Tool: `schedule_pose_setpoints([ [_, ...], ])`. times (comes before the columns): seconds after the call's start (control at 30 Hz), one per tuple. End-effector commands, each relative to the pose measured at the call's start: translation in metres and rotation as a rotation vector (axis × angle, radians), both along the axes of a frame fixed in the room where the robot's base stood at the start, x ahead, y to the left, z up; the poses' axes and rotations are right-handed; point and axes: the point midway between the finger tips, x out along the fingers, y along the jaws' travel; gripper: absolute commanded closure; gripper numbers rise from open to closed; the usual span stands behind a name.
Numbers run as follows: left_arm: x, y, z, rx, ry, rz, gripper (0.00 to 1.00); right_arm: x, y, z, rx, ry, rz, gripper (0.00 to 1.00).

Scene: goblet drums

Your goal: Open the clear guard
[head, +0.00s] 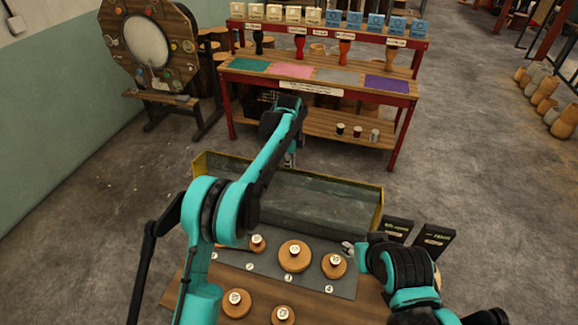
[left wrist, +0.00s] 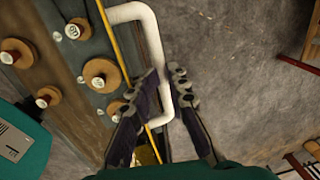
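The clear guard (head: 315,205) is a see-through panel with yellow edging at the back of the workbench. In the left wrist view its yellow edge (left wrist: 118,55) runs down beside a white bar handle (left wrist: 150,38). My left gripper (left wrist: 165,90) is open, with one finger on each side of the handle's lower part; I cannot tell whether they touch it. In the head view my left gripper (head: 290,152) is at the guard's far side, partly hidden by its arm. My right gripper (head: 352,248) is low by the bench's right side, mostly hidden by its arm.
Several round wooden discs with labelled knobs, one of them a large disc (head: 295,256), sit on the bench and its grey strip. Two dark signs (head: 432,238) stand at right. A red-framed shelf table (head: 320,75) with drums stands behind. Open floor surrounds the bench.

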Motion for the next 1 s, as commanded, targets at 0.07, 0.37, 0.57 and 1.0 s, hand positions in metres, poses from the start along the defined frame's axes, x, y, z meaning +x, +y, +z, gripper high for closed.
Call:
schedule_pose_setpoints([
  [0.07, 0.000, -0.006, -0.010, -0.009, -0.004, 0.000, 0.66, 0.000, 0.000, -0.004, 0.000, 0.000, 0.000, 0.60],
  [0.37, -0.013, 0.000, 0.059, -0.006, -0.009, 0.001, 0.66, 0.000, 0.000, -0.002, 0.000, 0.000, 0.000, 0.60],
  [0.57, -0.021, 0.004, 0.103, -0.004, -0.012, 0.000, 0.66, 0.000, 0.000, -0.001, 0.000, 0.000, 0.000, 0.60],
  [1.0, -0.026, 0.006, 0.130, -0.003, -0.015, 0.000, 0.66, 0.000, 0.000, 0.000, 0.000, 0.000, 0.000, 0.60],
])
